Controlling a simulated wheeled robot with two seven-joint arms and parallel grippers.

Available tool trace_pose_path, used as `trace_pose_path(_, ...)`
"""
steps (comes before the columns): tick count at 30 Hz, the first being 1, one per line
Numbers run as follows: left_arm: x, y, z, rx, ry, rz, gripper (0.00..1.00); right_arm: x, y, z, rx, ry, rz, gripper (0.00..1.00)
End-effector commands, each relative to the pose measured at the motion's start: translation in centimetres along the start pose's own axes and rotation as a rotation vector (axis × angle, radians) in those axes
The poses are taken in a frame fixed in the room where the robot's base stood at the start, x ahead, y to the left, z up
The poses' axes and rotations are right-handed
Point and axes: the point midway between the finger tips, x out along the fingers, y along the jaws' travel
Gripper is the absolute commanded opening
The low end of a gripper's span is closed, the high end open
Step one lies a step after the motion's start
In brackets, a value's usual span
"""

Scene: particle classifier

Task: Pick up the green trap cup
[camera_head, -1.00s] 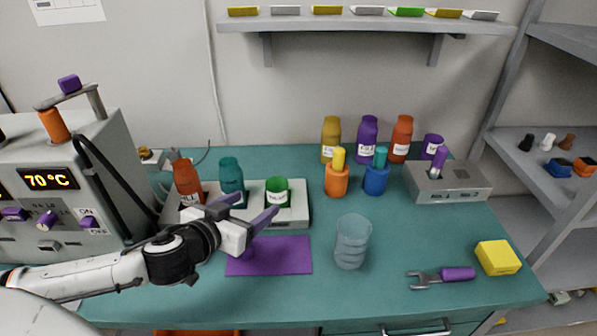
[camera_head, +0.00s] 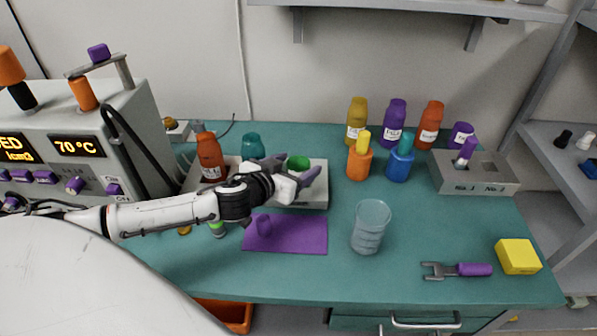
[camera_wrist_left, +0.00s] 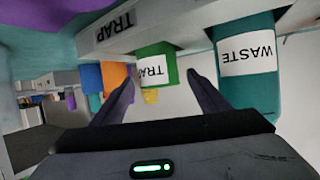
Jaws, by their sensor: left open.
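The green trap cup (camera_head: 299,162) stands on the light grey tray (camera_head: 312,201) at the back left of the bench. In the head view my left gripper partly hides it. In the left wrist view the cup (camera_wrist_left: 156,62) shows its white label between the fingertips. My left gripper (camera_head: 294,169) is open, its purple fingers on either side of the cup in the head view. My right gripper is not in view.
A teal WASTE bottle (camera_wrist_left: 250,70) stands close beside the cup. An orange-red bottle (camera_head: 209,155) is at the tray's left. A purple mat (camera_head: 297,238) lies in front, with a clear beaker (camera_head: 370,226) to its right. Bench room is free around the beaker.

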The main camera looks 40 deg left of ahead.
Motion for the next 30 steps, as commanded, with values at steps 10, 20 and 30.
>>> trace_pose_path(10,1.5,0.0,0.1,0.000,-0.001,0.001,0.68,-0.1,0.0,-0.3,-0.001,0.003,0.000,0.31)
trace_pose_path(20,1.4,0.0,0.1,0.000,-0.001,0.001,0.23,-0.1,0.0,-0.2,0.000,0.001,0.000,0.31)
trace_pose_path(30,1.1,0.0,-1.1,-0.001,0.004,0.000,0.23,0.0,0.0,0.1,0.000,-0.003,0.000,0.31)
